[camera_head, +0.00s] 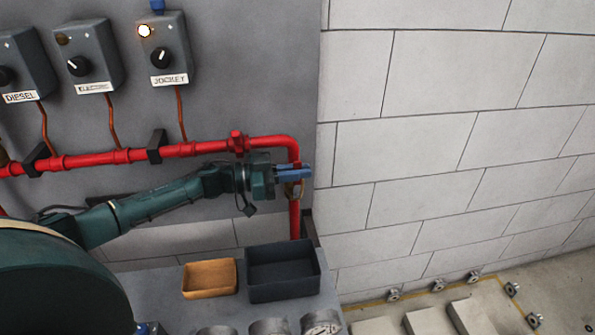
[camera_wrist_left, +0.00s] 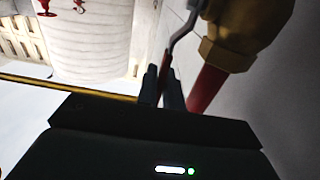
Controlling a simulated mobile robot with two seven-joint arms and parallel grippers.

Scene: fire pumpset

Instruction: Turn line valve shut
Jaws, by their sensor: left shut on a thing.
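The line valve has a brass body (camera_wrist_left: 240,30) at the top right of the left wrist view, on a red pipe (camera_wrist_left: 206,88). Its thin lever (camera_wrist_left: 183,28), grey near the body and red towards its end, runs down between my fingers. My left gripper (camera_wrist_left: 162,92) is shut on the lever's red end. In the head view my left gripper (camera_head: 294,176) is at the red pipe's vertical run, below the bend, and its blue fingers hide most of the valve. My right gripper is not in view.
The red pipe (camera_head: 110,158) runs along the grey panel, below the DIESEL, ELECTRIC and JOCKEY boxes. Jockey's lamp (camera_head: 144,31) is lit. A tan tray (camera_head: 210,279) and a dark bin (camera_head: 283,272) stand below my arm. A block wall (camera_head: 440,110) is at right.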

